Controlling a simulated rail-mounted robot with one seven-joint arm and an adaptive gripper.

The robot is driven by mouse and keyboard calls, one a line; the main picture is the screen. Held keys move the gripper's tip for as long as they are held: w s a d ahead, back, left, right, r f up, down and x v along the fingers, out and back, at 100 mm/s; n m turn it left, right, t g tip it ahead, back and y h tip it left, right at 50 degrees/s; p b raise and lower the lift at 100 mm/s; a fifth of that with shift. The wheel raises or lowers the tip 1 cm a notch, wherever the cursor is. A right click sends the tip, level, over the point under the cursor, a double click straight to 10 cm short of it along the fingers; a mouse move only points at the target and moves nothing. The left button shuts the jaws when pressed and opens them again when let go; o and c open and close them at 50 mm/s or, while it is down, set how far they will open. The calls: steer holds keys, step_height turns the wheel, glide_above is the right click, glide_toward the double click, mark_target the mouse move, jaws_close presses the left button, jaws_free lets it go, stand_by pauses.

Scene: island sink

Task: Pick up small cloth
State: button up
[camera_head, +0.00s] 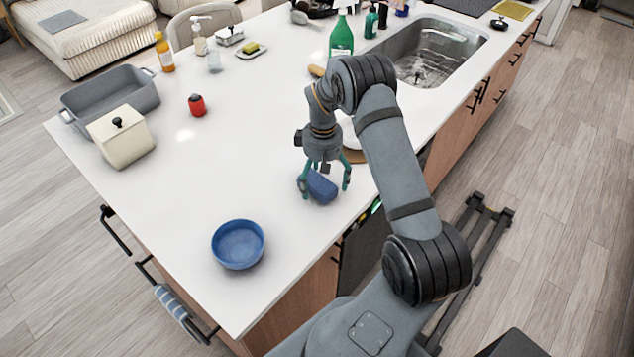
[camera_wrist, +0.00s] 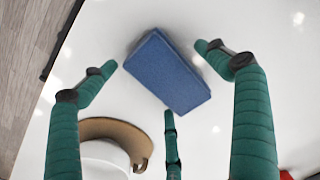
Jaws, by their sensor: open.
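A blue folded cloth (camera_head: 319,188), block-like in shape, lies on the white countertop near its right edge. In the wrist view the cloth (camera_wrist: 167,72) lies tilted in the upper middle, between the fingertips. My gripper (camera_head: 325,184) points down over it with its green fingers spread. In the wrist view my gripper (camera_wrist: 157,76) shows three fingers apart around the cloth, and none is clearly touching it. The gripper is open and holds nothing. Whether the fingertips reach the counter is hard to tell.
A blue bowl (camera_head: 238,245) stands nearer the front. A wooden board (camera_wrist: 120,130) with something white is beside the gripper. A striped towel (camera_head: 171,304) hangs on a handle.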

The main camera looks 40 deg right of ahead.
steer(key=shift+f, duration=0.1)
steer(key=shift+c, duration=1.3)
steer(key=c, duration=1)
